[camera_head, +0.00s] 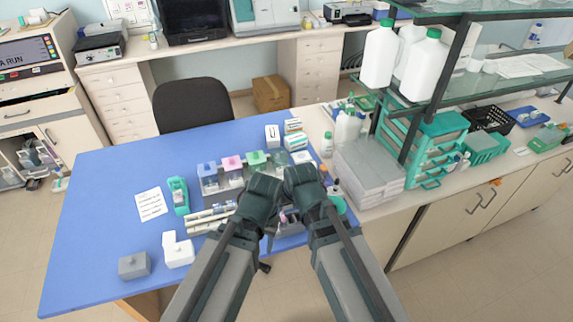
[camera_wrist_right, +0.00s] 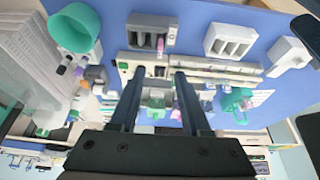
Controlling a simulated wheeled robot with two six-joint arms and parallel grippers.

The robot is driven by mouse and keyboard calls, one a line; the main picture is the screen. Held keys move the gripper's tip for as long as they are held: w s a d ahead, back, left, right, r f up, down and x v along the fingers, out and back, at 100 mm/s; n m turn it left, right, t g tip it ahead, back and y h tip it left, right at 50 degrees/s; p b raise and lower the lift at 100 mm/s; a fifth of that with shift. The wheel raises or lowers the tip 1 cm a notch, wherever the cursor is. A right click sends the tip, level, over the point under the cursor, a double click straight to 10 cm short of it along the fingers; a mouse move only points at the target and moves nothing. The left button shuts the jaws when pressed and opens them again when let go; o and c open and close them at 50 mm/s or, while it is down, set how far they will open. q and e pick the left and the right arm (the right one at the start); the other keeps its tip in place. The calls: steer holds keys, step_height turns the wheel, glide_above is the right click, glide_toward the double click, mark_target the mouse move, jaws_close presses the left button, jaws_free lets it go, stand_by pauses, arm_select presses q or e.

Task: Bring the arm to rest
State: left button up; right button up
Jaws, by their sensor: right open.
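My right gripper (camera_head: 303,182) is over the blue table, close beside my left gripper (camera_head: 262,192). In the right wrist view my right gripper (camera_wrist_right: 159,75) shows two dark fingers spread apart, with nothing held between them. The fingers of the left gripper cannot be made out in the head view. Staining jars with blue (camera_head: 207,178), pink (camera_head: 232,172) and green (camera_head: 256,166) tops stand in a row just beyond the grippers. A grey slotted holder (camera_wrist_right: 152,30) with a pink-ended piece shows past the fingertips in the right wrist view.
A teal dispenser (camera_head: 179,195), a paper sheet (camera_head: 151,204), a grey box (camera_head: 134,265) and a white block (camera_head: 178,250) are on the left of the table. Bottles and a shelf rack (camera_head: 430,150) stand on the right. The table's far left (camera_head: 100,185) is clear.

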steer(key=s+d+f+g+h+b, duration=0.2)
steer(key=s+d+f+g+b, duration=0.2)
steer(key=s+f+b, duration=0.4)
steer(key=s+f, duration=0.1)
steer(key=s, duration=0.2)
steer(key=shift+s+d+f+g+h, duration=0.2)
steer(key=shift+s+f+g+h, duration=0.1)
steer(key=shift+h, duration=0.1)
